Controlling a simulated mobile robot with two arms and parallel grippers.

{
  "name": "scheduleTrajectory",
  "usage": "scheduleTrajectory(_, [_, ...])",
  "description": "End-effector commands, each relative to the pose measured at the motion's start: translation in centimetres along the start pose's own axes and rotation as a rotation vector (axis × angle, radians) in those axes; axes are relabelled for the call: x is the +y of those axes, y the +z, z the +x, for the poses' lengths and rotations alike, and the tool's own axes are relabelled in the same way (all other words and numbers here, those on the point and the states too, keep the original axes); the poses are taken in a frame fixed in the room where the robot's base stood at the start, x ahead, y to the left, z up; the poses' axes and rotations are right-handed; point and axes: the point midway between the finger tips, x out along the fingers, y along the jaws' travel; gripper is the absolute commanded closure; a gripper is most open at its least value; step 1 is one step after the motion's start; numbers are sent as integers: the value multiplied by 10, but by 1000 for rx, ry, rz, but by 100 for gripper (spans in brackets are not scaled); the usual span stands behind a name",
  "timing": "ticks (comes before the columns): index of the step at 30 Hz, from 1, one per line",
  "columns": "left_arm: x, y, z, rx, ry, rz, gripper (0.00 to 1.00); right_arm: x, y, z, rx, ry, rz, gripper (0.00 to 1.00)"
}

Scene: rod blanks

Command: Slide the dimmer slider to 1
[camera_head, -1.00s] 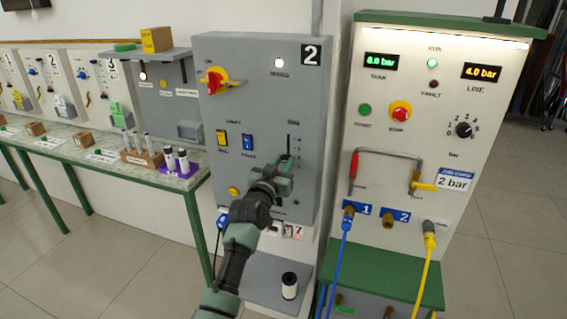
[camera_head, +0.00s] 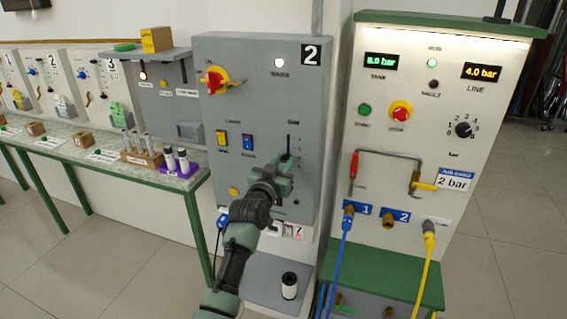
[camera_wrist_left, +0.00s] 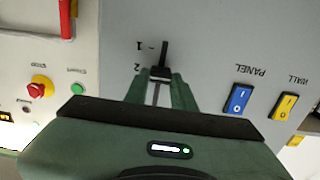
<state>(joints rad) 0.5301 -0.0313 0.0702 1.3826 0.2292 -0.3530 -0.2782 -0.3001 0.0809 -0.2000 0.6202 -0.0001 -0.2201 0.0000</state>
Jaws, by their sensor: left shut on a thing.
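The dimmer slider (camera_wrist_left: 160,73) is a dark knob in a vertical slot on the grey panel (camera_head: 225,150) numbered 2. My left gripper (camera_head: 287,160) is at the slot below the dimmer label, and its fingers mostly hide the knob in the head view. In the left wrist view, which shows the panel upside down, my left gripper (camera_wrist_left: 160,78) is shut on the knob, one finger on each side. The knob sits close to the 2 mark (camera_wrist_left: 137,67). The 1 mark (camera_wrist_left: 152,46) lies further along the slot, beyond the knob. My right gripper is out of view.
Yellow and blue rocker switches (camera_wrist_left: 284,105) sit beside the slot. A red rotary switch (camera_head: 214,81) is higher on the panel. To the right stands the white pressure panel (camera_head: 385,130) with a pipe, knobs and hoses. A green-framed bench (camera_head: 110,180) is at left.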

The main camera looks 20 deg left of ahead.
Motion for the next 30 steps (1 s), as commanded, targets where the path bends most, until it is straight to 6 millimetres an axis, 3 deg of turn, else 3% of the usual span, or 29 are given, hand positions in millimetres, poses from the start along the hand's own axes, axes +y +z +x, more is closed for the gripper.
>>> scheduleTrajectory(7, [0,36,0,-2,0,2,100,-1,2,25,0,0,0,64])
scheduleTrajectory(16, [0,37,0,-7,1,0,100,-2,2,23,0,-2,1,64])
scheduleTrajectory(17, [0,38,0,-8,1,0,66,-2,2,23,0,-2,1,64])
scheduleTrajectory(18, [0,38,0,-7,1,0,55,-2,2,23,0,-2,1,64])
scheduleTrajectory(30, [0,35,-4,0,1,0,53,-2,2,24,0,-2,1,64])
